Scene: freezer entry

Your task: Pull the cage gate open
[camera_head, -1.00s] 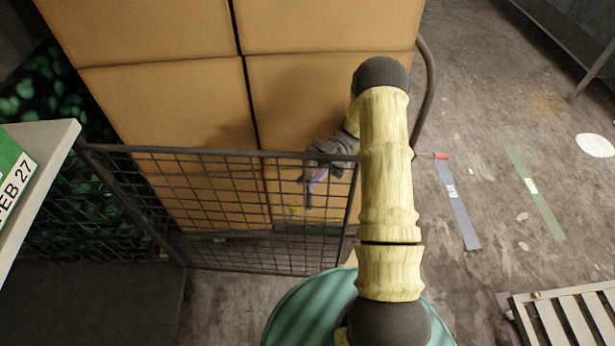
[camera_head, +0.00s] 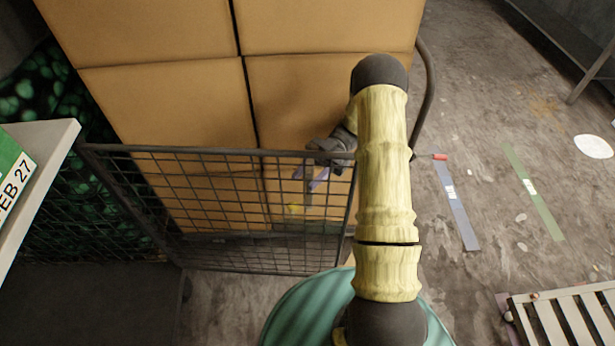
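The cage gate (camera_head: 228,265) is a dark wire-mesh panel in a tube frame, standing in front of stacked tan boxes. Its left edge meets the cage side and its right edge is near my arm. My gripper (camera_head: 312,178) is behind the mesh near the gate's upper right corner, its purple-grey fingers seen through the wires. My yellow arm hides part of the gate's right edge. I cannot tell whether the fingers touch the gate or hold anything.
Tan boxes (camera_head: 165,110) fill the cage behind the gate. A teal round object (camera_head: 300,310) stands close in front. A white slatted pallet (camera_head: 565,322) lies at lower right. A label board (camera_head: 50,150) juts in at left. Floor at right is mostly open, with tape strips.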

